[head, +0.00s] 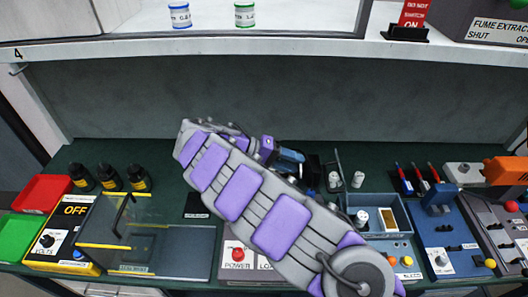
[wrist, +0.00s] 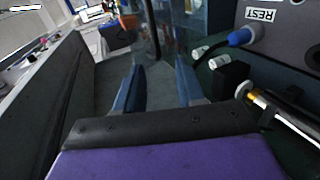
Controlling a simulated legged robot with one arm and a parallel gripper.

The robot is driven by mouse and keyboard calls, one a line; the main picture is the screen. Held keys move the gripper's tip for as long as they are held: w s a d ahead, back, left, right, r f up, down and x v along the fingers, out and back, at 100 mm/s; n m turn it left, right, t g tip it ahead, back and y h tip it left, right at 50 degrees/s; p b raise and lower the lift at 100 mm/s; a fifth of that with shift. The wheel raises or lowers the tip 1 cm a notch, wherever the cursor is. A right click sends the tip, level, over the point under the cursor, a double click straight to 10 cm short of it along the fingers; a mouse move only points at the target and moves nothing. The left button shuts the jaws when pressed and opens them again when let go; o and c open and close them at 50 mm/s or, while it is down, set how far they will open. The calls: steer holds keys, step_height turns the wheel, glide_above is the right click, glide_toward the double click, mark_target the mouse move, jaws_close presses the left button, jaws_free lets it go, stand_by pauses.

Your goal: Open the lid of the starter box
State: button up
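No label reading starter box is legible. In the head view, a grey-blue open-topped box (head: 399,217) stands right of centre with white-capped items in it. A thin upright strip (head: 338,165) rises at its back left; I cannot tell if it is a lid edge. Part of a unit marked POWER (head: 238,254) shows, mostly covered by my arm. My gripper (head: 291,158) is beyond my forearm, partly hidden. In the wrist view, its two blue fingers (wrist: 158,86) are apart with nothing visible between them.
A clear yellow-edged cover with a handle (head: 122,214) is at left, beside the OFF/VOLTS unit (head: 72,228). Black bottles (head: 110,177) stand behind. A blue unit (head: 445,235) and an orange-topped device (head: 504,170) are at right. A shelf (head: 250,52) overhangs the bench.

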steer(key=p+v, duration=0.4)
steer(key=v, duration=0.4)
stand_by(0.4)
steer(key=shift+a, duration=0.15)
stand_by(0.6)
